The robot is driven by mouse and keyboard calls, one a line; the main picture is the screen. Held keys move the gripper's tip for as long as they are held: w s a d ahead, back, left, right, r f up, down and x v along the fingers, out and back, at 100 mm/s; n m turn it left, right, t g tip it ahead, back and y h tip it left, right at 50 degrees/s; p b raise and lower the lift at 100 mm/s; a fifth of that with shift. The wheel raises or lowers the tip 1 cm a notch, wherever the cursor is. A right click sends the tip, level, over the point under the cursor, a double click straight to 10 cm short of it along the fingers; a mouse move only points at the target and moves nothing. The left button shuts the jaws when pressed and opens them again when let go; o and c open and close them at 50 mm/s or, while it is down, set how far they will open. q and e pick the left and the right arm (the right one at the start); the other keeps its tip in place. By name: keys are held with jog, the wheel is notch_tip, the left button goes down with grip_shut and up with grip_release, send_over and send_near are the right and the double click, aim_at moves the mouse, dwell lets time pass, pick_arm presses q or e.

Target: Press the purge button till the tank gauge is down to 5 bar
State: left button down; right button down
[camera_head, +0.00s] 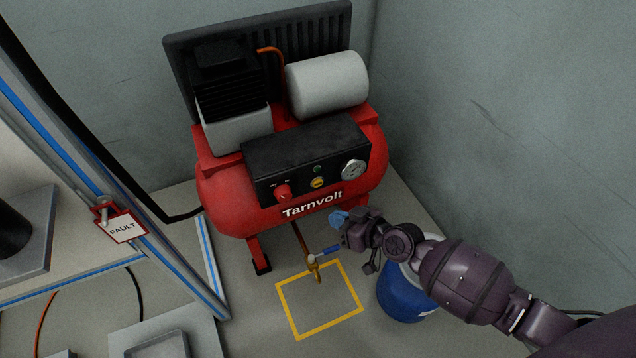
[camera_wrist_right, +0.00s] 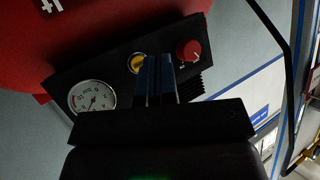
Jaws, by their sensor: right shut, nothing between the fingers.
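A red compressor tank (camera_head: 238,200) marked "Tarnvolt" carries a black control panel (camera_head: 300,150). On the panel are a round white gauge (camera_head: 352,170), a yellow button (camera_head: 317,183), a small green lamp or button (camera_head: 317,169) and a red knob (camera_head: 283,191). No purge label is readable. The gauge's dial also shows in the right wrist view (camera_wrist_right: 93,97), but its reading is too small to tell. My right gripper (camera_head: 338,218), with blue fingers, is shut and empty, below and in front of the panel. In the wrist view its fingertips (camera_wrist_right: 155,60) overlap the yellow button's edge; contact cannot be told.
A brass valve with a blue handle (camera_head: 325,251) hangs under the tank, above a yellow floor square (camera_head: 320,327). A blue container (camera_head: 404,304) stands under my right arm. A framed bench with a FAULT tag (camera_head: 121,228) is at left. Grey walls close the back and right.

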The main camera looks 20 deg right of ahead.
aim_at(318, 183)
pick_arm(q)
jog(key=shift+a+t+b, duration=0.1)
jog(key=shift+t+b, duration=0.2)
jog(key=shift+b, duration=0.3)
pick_arm(e)
jog(key=w, duration=0.7)
jog(key=shift+a, duration=0.15)
pick_arm(q)
jog(key=shift+s+f, duration=0.1)
jog(key=shift+f, duration=0.05)
pick_arm(e)
jog(key=shift+w, duration=0.1)
dwell(1.2)
jog(key=shift+w+f, duration=0.1)
jog(key=shift+w, duration=0.05)
pick_arm(q)
jog(key=shift+f, duration=0.1)
pick_arm(e)
jog(key=shift+w, duration=0.1)
pick_arm(q)
jog(key=shift+s+f+b, duration=0.1)
jog(key=shift+f+b, duration=0.05)
jog(key=shift+b, duration=0.15)
pick_arm(e)
jog(key=shift+w, duration=0.4)
dwell(1.7)
